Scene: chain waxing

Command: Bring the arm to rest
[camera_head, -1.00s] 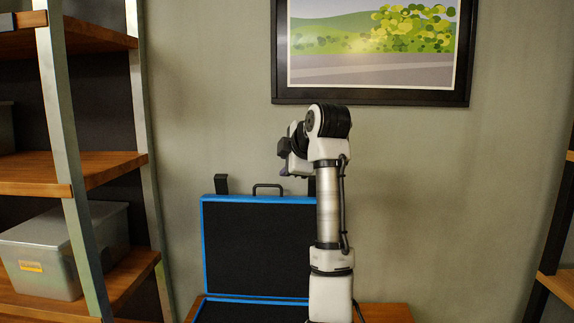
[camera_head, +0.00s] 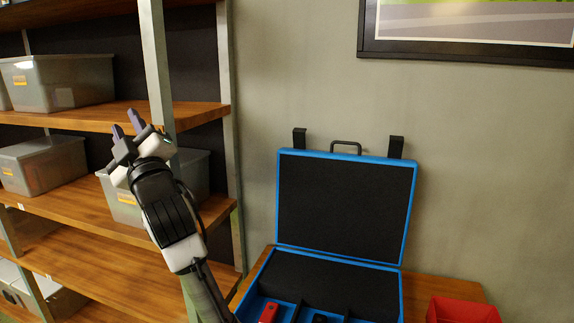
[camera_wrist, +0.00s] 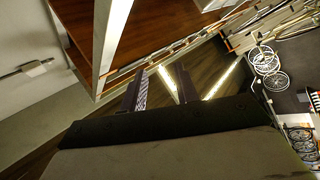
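My gripper (camera_head: 127,122) points up at the left of the head view, in front of the wooden shelves. Its two fingers stand apart with nothing between them. The wrist view also shows both fingers of my gripper (camera_wrist: 162,90) apart and empty. My arm reaches up from the bottom edge of the head view, left of the open blue case (camera_head: 279,200). The arm's base is out of view.
The shelf unit (camera_head: 75,127) with several lidded bins (camera_head: 65,82) fills the left. The case stands open on a wooden table (camera_head: 455,288), holding a red item (camera_head: 269,312). A red bin (camera_head: 462,312) is to its right. Bicycles (camera_wrist: 265,65) show in the wrist view.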

